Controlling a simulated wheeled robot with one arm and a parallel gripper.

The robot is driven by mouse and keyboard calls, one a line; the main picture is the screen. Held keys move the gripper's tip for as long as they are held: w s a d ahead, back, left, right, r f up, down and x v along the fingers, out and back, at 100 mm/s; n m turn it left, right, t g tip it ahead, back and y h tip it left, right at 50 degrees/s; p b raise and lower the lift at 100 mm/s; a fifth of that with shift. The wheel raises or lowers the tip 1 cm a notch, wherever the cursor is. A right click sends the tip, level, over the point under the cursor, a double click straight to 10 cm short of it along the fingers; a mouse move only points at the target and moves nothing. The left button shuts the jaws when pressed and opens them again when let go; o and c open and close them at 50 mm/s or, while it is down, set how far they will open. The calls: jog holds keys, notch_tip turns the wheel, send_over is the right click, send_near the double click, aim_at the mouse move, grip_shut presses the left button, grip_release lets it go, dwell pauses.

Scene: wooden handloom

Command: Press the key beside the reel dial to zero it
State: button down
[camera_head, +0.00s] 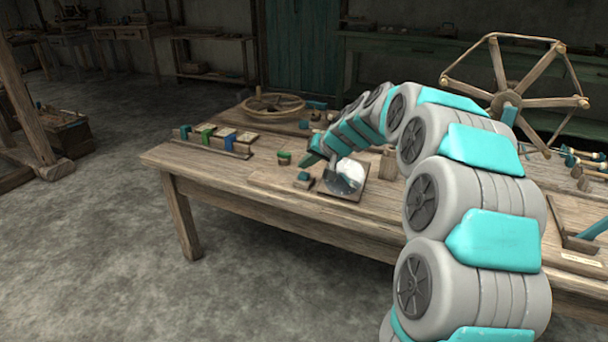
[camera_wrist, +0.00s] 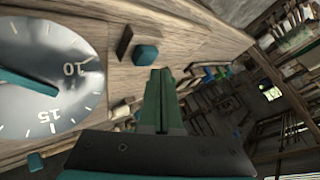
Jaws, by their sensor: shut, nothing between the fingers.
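The reel dial (camera_head: 348,176) is a round, pale, shiny face on a square wooden base on the workbench. In the wrist view the dial (camera_wrist: 45,75) fills the left side, with the marks 10 and 15 and a teal hand. A small teal key (camera_head: 304,176) stands on the wood just left of the dial. In the wrist view the key (camera_wrist: 146,55) lies just beyond my fingertips. My gripper (camera_head: 311,158) is shut and empty, above and close to the key. Its green fingers show in the wrist view (camera_wrist: 161,72). I cannot tell whether they touch the key.
The wooden workbench (camera_head: 240,184) carries blue and green pieces on a rack (camera_head: 213,147) at the left. A small green-topped pot (camera_head: 284,158) stands near the key. A flat wheel (camera_head: 273,105) lies behind, and a large spoked reel (camera_head: 508,82) stands at the right.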

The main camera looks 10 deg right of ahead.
aim_at(306, 176)
dwell(0.7)
jog(key=shift+f+b, duration=0.4)
jog(key=shift+f, duration=0.05)
jog(key=shift+f+b, duration=0.4)
jog(key=shift+f, duration=0.2)
dwell(0.7)
jog(key=shift+r, duration=0.1)
jog(key=shift+r+p, duration=0.5)
jog(key=shift+r, duration=0.45)
jog(key=shift+r+p, duration=1.2)
jog(key=shift+r, duration=1.3)
